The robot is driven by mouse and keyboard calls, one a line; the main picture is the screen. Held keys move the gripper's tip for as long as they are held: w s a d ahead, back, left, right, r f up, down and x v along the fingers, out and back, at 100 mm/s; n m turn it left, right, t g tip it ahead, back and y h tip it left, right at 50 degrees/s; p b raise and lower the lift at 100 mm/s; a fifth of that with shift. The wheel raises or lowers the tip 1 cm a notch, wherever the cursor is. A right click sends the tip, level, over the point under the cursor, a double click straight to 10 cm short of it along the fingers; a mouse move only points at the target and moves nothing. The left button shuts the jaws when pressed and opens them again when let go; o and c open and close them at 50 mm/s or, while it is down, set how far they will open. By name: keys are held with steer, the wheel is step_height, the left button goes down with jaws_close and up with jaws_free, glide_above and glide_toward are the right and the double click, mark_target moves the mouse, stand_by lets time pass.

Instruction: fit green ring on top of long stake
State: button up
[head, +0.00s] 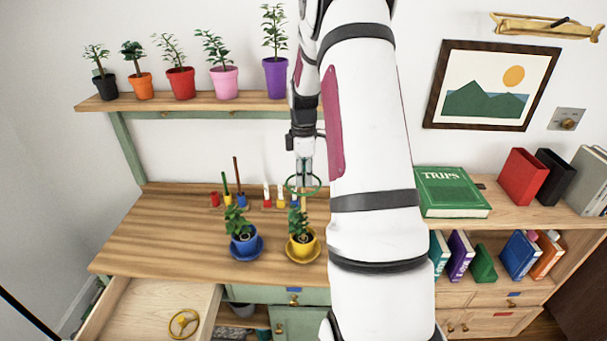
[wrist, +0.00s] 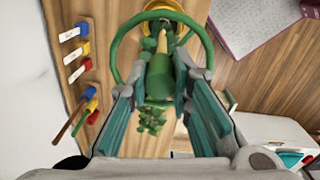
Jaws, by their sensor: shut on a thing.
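A green ring (head: 316,190) is held by my gripper (head: 304,172), roughly level, above and behind the yellow pot with its plant (head: 303,248). In the wrist view the ring (wrist: 118,55) spans the space at the fingertips, and a green piece (wrist: 160,80) lies between the fingers of my gripper (wrist: 160,90). The exact grip contact is unclear. A long brown stake (head: 236,168) stands in a blue base at the table's back, left of the ring and apart from it. It also shows in the wrist view (wrist: 72,118). A shorter green stake (head: 225,183) stands beside it.
A blue pot (head: 243,240) with a plant stands left of the yellow pot. Several coloured label markers (head: 281,195) stand at the back. A shelf (head: 190,103) of potted plants hangs above. An open drawer (head: 140,310) holds a yellow ring (head: 183,324). The left tabletop is clear.

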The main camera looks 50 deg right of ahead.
steer(key=shift+f, duration=0.85)
stand_by(0.4)
steer(key=o, duration=0.9)
steer(key=shift+o, duration=0.2)
steer(key=shift+r, duration=0.1)
step_height(320, 180, up, 12)
steer(key=shift+s+a+f, duration=0.1)
steer(key=shift+a, duration=0.05)
